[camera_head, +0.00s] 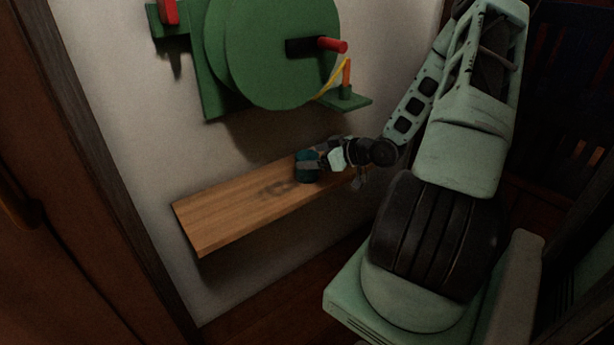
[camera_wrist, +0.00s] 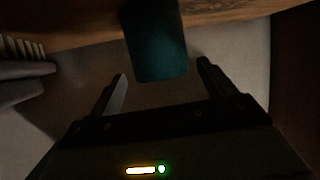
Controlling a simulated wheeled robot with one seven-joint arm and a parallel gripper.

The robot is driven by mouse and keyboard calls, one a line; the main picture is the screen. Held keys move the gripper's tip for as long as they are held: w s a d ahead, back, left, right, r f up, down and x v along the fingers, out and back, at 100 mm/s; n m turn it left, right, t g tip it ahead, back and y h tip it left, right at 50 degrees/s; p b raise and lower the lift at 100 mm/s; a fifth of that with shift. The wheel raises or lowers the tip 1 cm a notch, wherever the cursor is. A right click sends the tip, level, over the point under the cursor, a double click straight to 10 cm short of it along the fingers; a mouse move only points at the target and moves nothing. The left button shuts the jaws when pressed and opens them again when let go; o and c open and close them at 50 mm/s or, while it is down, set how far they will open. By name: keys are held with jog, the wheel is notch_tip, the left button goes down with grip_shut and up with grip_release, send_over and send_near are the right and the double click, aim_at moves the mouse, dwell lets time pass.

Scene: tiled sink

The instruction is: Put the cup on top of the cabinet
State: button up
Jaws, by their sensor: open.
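A dark teal cup (camera_head: 305,168) stands on a wooden wall shelf (camera_head: 225,220), partly hidden by my gripper (camera_head: 332,160) in the head view. In the wrist view the cup (camera_wrist: 155,45) is just ahead of my gripper (camera_wrist: 161,70). Its near end lies between the lines of the two open fingers, with gaps on both sides. I cannot tell how deep the cup is between them. The jaws hold nothing. No cabinet top can be made out for certain.
A green wall-mounted device (camera_head: 270,50) with a red handle juts out above the shelf. The left part of the shelf is bare. A dark brown wooden panel (camera_head: 60,230) stands at the left. Dark slatted woodwork (camera_head: 570,90) is at the right.

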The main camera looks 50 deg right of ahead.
aim_at(302, 159)
jog(key=x, duration=0.2)
jog(key=b+x, duration=0.1)
jog(key=x, duration=0.1)
jog(key=shift+s+a+f, duration=0.1)
jog(key=shift+s+f, duration=0.1)
jog(key=shift+f, duration=0.1)
jog(key=shift+w+f, duration=0.1)
jog(key=shift+w, duration=0.3)
jog(key=c, duration=1.1)
jog(key=shift+c, duration=0.2)
